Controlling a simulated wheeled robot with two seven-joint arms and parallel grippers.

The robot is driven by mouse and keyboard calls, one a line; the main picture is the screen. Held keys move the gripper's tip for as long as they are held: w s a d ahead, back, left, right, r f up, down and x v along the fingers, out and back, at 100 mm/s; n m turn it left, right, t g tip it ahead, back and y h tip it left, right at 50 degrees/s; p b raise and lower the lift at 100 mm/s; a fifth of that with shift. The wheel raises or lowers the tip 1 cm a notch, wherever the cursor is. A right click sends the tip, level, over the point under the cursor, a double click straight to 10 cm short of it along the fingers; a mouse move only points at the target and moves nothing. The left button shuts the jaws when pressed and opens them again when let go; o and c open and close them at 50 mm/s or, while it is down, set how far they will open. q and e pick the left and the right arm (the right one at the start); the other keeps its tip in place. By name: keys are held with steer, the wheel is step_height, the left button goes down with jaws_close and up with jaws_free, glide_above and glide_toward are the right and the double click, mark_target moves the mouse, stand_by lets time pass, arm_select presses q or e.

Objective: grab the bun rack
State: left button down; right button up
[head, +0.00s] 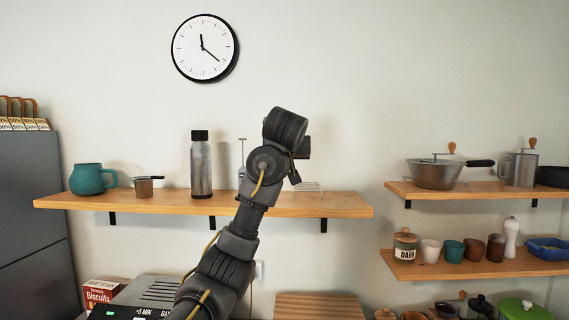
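I cannot pick out a bun rack with certainty. A thin upright metal rod (242,150) stands on the long wooden shelf, partly hidden behind my arm. A pale, low flat object (308,187) lies on the same shelf just right of my arm. I cannot tell whether either is part of the rack. My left arm rises from the bottom centre in front of the shelf. Its gripper is mostly hidden behind its own dark links, so its fingers and any hold do not show. My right gripper is not in view.
The long shelf (140,203) also holds a teal mug (87,180), a small brown pan (143,187) and a steel bottle (201,168). A toaster-like appliance (150,290) and a biscuits box (103,292) stand below. Two shelves at right hold cookware (437,174) and cups (453,250).

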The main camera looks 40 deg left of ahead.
arm_select(q)
steer(key=shift+w+d, duration=0.25)
steer(key=shift+d, duration=0.2)
steer(key=shift+c, duration=2.2)
jaws_free()
steer(key=shift+a, duration=0.1)
